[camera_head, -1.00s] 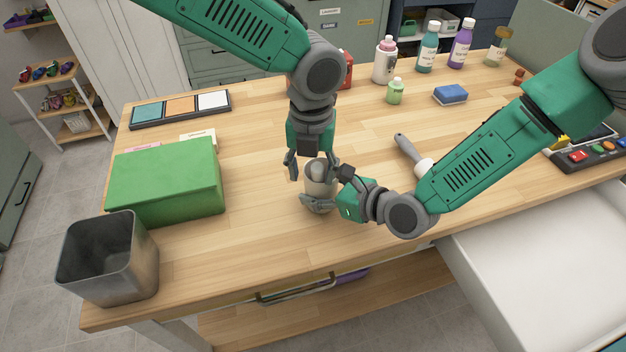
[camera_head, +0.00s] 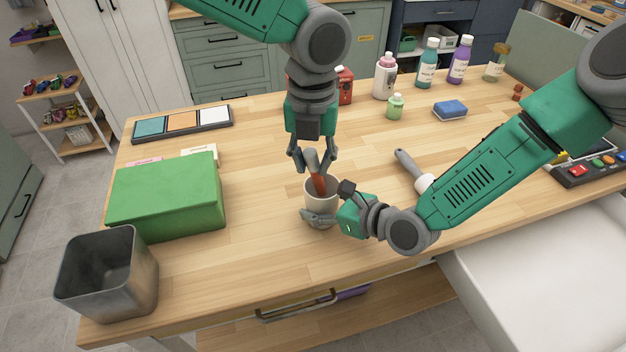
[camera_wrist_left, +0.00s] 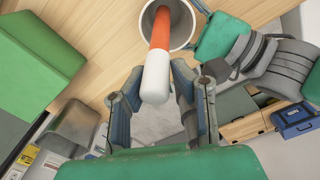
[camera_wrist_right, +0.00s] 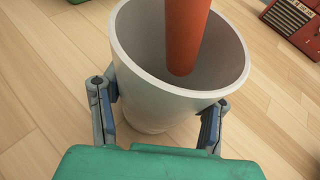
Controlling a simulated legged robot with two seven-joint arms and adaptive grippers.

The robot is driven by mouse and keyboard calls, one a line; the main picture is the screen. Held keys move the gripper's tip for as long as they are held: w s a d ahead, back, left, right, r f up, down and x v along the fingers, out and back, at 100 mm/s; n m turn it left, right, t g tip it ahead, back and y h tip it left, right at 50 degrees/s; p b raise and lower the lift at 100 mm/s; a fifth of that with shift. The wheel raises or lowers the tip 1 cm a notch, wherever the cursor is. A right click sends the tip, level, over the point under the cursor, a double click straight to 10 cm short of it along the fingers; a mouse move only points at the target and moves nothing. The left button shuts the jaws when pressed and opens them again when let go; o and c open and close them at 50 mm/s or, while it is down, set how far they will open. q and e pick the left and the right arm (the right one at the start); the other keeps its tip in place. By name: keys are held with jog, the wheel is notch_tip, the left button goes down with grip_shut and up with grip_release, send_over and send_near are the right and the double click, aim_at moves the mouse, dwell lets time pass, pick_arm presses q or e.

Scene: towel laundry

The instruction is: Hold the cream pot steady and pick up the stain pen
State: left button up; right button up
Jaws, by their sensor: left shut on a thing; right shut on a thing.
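The cream pot (camera_head: 318,204) stands on the wooden table in the head view. My right gripper (camera_head: 322,218) is shut around its side, and the right wrist view shows the fingers against the pot wall (camera_wrist_right: 160,75). The stain pen (camera_head: 319,182), orange with a pale cap, leans upright with its lower part inside the pot. My left gripper (camera_head: 312,165) is above the pot, shut on the pen's capped upper end. The left wrist view shows the pale cap (camera_wrist_left: 156,78) between its fingers. The pen's lower tip shows inside the pot in the right wrist view (camera_wrist_right: 183,45).
A green box (camera_head: 165,195) and a grey bin (camera_head: 105,278) stand at the left. A grey-handled brush (camera_head: 408,165) lies right of the pot. Several bottles and a blue sponge (camera_head: 449,110) are at the back right. An open white drawer (camera_head: 540,260) juts out at front right.

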pick_arm(q)
notch_tip(320, 180, up, 12)
jog(key=shift+f, duration=0.1)
pick_arm(e)
jog(key=shift+s+f, duration=0.1)
jog(key=o, duration=1.3)
